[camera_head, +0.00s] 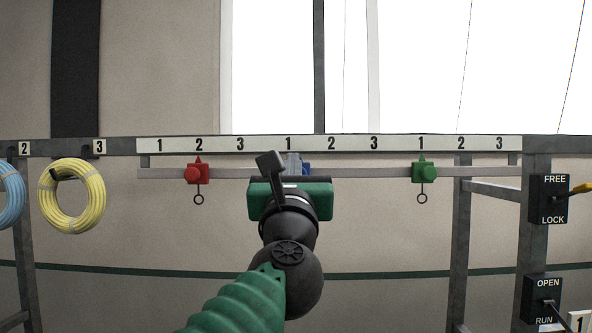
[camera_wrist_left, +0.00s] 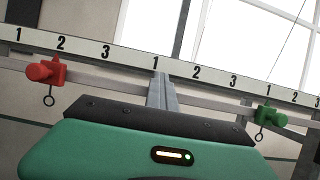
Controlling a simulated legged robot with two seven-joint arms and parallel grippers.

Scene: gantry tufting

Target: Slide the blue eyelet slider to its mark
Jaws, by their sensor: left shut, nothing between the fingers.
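The blue eyelet slider (camera_head: 306,168) sits on the grey rail, mostly hidden behind my left gripper. Its visible part is just right of the middle 1 on the number strip; its eyelet is hidden. My left gripper (camera_head: 293,163) is shut and empty, with its grey fingers in front of the rail and overlapping the slider's left side. In the left wrist view the shut fingers (camera_wrist_left: 163,92) point at the rail below the middle 1, and the blue slider is not visible. I cannot tell whether the fingers touch it. My right gripper is not in view.
The rail (camera_head: 370,173) also carries a red slider (camera_head: 198,173) under the left 2 and a green slider (camera_head: 424,172) under the right 1. Yellow (camera_head: 98,212) and blue (camera_head: 10,190) coils hang at left. A FREE/LOCK switch (camera_head: 549,200) is at right.

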